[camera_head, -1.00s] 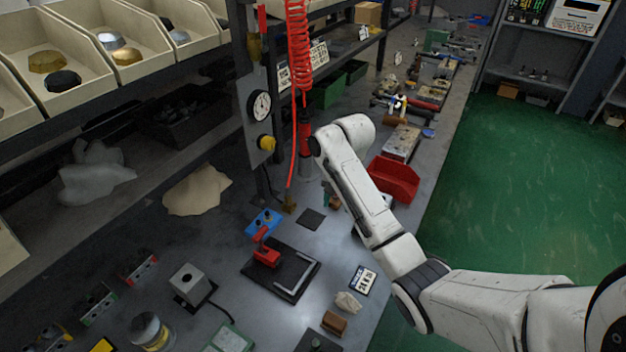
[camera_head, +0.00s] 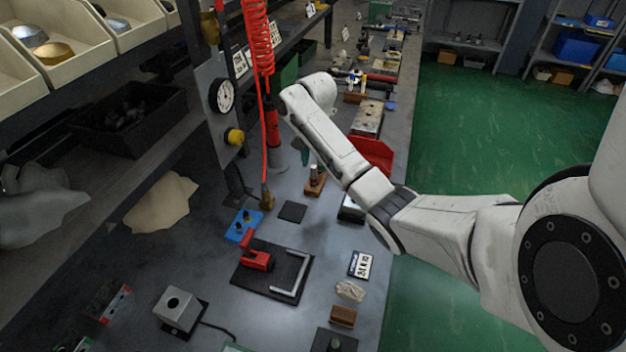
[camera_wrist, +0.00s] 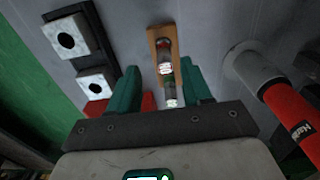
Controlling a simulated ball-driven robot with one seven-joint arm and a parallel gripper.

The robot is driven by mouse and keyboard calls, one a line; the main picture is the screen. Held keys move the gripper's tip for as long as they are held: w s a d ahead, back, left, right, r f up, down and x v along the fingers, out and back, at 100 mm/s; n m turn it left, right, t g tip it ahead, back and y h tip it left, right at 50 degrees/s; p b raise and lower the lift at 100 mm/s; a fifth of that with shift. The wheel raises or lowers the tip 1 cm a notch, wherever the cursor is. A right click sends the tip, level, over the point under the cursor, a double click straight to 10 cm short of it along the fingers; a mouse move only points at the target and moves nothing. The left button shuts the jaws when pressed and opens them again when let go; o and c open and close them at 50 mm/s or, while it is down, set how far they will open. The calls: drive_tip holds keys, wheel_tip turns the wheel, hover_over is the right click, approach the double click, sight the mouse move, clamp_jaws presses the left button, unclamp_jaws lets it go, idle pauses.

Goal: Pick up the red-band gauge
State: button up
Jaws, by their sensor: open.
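A small metallic gauge with a red band (camera_wrist: 165,66) is on a wooden block (camera_wrist: 153,40) in the wrist view. Green also shows lower along it; I cannot tell whether this is one piece or two. In the head view the gauge (camera_head: 314,170) stands small on its wooden block (camera_head: 315,187), left of my forearm. My gripper (camera_wrist: 160,68) is open, with its green fingers on either side of the gauge in the picture and no clear contact. In the head view my arm hides most of the gripper; a bit of green finger shows beside the gauge.
A red bin (camera_head: 372,155) stands behind my arm. A black pad (camera_head: 292,212) and blue block (camera_head: 243,226) lie nearby.

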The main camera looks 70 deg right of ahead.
sight(314, 167)
drive_tip(key=shift+w+f+p, duration=0.15)
drive_tip(key=shift+f+p, duration=0.05)
drive_tip(key=shift+f, duration=1.2)
drive_tip(key=shift+w+f+p, duration=0.1)
drive_tip(key=shift+f+p, duration=0.05)
drive_tip(key=shift+f, duration=1.2)
drive_tip(key=shift+c, duration=0.4)
clamp_jaws()
